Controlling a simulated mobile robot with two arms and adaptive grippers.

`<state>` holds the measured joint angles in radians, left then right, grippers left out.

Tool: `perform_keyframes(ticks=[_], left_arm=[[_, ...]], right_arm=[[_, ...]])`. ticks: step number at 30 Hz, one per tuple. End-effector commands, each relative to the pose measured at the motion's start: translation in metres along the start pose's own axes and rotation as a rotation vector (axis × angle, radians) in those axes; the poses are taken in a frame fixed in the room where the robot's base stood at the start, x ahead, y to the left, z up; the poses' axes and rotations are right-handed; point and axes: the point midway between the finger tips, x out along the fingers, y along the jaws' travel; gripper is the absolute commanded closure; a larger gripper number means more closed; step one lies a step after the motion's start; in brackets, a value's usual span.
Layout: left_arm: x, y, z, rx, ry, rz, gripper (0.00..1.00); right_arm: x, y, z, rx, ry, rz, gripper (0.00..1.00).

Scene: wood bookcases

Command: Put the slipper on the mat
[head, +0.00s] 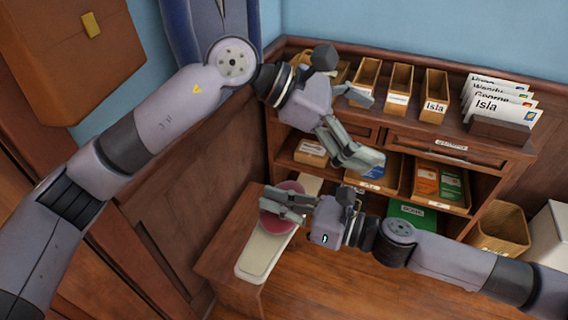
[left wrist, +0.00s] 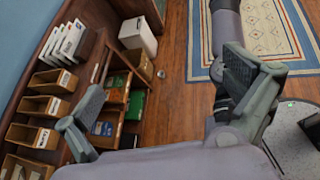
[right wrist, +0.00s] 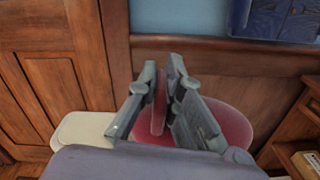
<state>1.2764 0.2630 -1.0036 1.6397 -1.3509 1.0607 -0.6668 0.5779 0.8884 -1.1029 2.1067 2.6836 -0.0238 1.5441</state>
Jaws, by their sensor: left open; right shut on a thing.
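My right gripper (head: 278,201) is shut on a dark red thing (head: 278,224), which I take for the slipper. It also shows between the fingers in the right wrist view (right wrist: 158,108), with a rounded red part (right wrist: 228,122) behind them. The fingers hide part of it. It is over a cream, round-ended oblong (head: 262,252) on a low wooden bench; I cannot tell whether they touch. A blue and cream patterned mat (left wrist: 262,30) lies on the floor in the left wrist view. My left gripper (head: 364,128) is open and empty, in front of the bookcase.
The wooden bookcase (head: 480,150) holds narrow boxes, name cards (head: 500,98) and bins of coloured packs (head: 437,182). A wicker basket (head: 500,228) and a white bin (head: 550,235) stand at right.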

Motion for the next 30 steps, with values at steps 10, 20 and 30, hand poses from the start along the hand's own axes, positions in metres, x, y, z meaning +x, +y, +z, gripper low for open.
perform_keyframes(ticks=[10, 20, 30], left_arm=[[-0.059, -0.038, -0.1, 0.252, 0.826, -0.132, 0.0], [-0.092, -0.042, -0.13, 0.236, 1.051, -0.155, 0.0], [-0.062, -0.043, -0.18, 0.234, 1.046, -0.159, 0.0]], right_arm=[[0.0, 0.0, 0.0, -0.001, -0.001, 0.0, 1.0], [0.0, 0.0, 0.0, 0.0, -0.001, 0.0, 1.0], [0.0, 0.0, 0.0, 0.0, -0.001, 0.0, 1.0]])
